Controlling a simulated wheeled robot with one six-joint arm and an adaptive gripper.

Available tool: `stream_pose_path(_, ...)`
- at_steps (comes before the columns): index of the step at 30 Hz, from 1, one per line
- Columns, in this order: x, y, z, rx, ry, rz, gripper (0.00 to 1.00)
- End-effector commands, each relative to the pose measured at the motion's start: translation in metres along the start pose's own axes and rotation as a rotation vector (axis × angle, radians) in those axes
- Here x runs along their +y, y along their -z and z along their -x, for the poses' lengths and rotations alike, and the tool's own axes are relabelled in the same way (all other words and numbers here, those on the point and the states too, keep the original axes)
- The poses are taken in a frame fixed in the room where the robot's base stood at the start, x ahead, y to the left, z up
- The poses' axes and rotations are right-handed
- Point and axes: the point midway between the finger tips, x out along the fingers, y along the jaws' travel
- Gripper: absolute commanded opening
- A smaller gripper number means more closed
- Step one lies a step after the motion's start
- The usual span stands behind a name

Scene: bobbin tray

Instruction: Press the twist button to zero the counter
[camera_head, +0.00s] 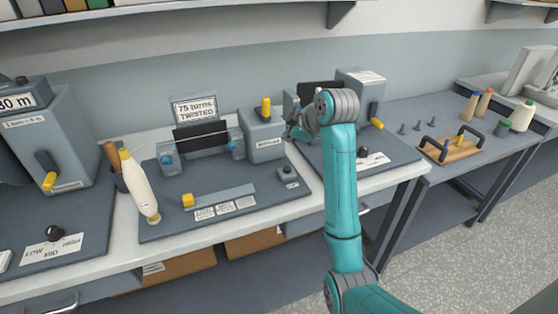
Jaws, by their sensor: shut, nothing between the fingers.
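The twist counter sign (195,107) reads "75 turns TWISTED" and stands at the back of a dark grey board (160,228). My gripper (292,133) is shut and empty. It is small in the view, at the right of the grey box with the yellow handle, above and behind the button in the picture. It appears apart from the button. My teal arm hides part of the area to its right.
A cream bobbin (138,186) leans at the board's left edge. Another machine (360,95) with a yellow lever stands at right. A wooden tray (450,150) with black handles lies on the right table.

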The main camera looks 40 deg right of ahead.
Motion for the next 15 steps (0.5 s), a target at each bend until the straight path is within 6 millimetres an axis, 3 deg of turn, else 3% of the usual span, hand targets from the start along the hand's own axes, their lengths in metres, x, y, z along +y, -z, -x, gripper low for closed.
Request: stream_pose_path(15,-0.0013,-0.002,-0.0022,-0.001,0.002,0.002,0.0)
